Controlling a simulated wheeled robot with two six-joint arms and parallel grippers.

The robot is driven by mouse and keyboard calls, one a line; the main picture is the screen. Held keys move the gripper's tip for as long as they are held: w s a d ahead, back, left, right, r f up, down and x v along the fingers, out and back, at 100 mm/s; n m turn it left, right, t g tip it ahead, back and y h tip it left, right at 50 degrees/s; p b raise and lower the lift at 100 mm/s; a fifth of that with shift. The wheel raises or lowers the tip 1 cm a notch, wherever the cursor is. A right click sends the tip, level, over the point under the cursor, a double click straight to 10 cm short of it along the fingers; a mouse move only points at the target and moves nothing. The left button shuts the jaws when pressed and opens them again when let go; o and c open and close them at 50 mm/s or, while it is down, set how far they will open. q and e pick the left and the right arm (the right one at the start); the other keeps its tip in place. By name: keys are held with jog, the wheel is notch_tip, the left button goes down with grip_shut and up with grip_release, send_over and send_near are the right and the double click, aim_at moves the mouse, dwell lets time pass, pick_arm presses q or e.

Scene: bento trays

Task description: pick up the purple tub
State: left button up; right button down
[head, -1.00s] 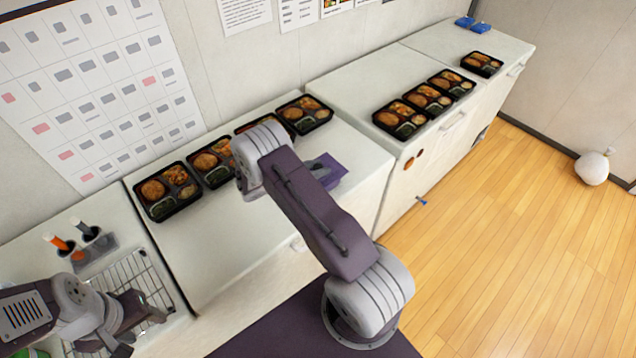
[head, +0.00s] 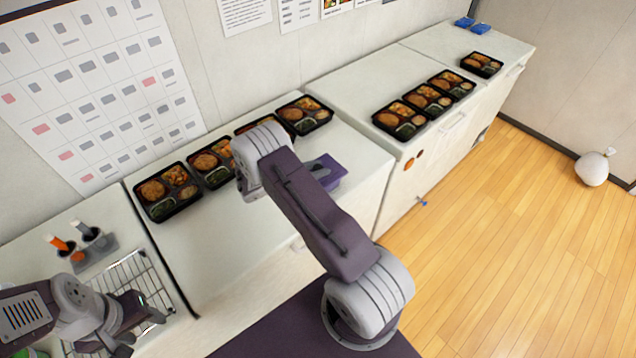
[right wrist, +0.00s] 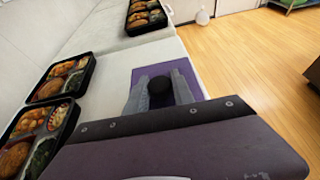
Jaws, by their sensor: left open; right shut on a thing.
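The purple tub (head: 334,181) is on the near counter, right of the middle in the head view, partly hidden by my right arm. In the right wrist view the purple tub (right wrist: 143,73) has a dark round knob (right wrist: 160,88) on top. My right gripper (right wrist: 159,92) has its two grey fingers on either side of this knob, shut on it. Whether the tub is clear of the counter I cannot tell. My left gripper (head: 146,312) is open and empty over the wire rack at the lower left.
Several bento trays (head: 167,192) line the back of the near counter (head: 235,235). More trays (head: 401,119) stand on the counter further right. A wire rack (head: 128,270) and a holder with an orange-handled tool (head: 62,244) are at left.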

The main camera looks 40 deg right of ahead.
jog(key=shift+r, duration=0.1)
jog(key=shift+r, duration=0.2)
jog(key=r, duration=0.2)
jog(key=s+r+b, duration=0.1)
jog(key=r, duration=0.1)
jog(key=shift+d, duration=0.2)
jog(key=s+d+r+b, duration=0.1)
jog(key=s+d+r, duration=0.2)
jog(key=s+r, duration=0.3)
jog(key=s, duration=0.4)
jog(key=shift+d+r+b, duration=0.2)
jog(key=shift+r+b, duration=0.05)
jog(key=shift+b, duration=0.15)
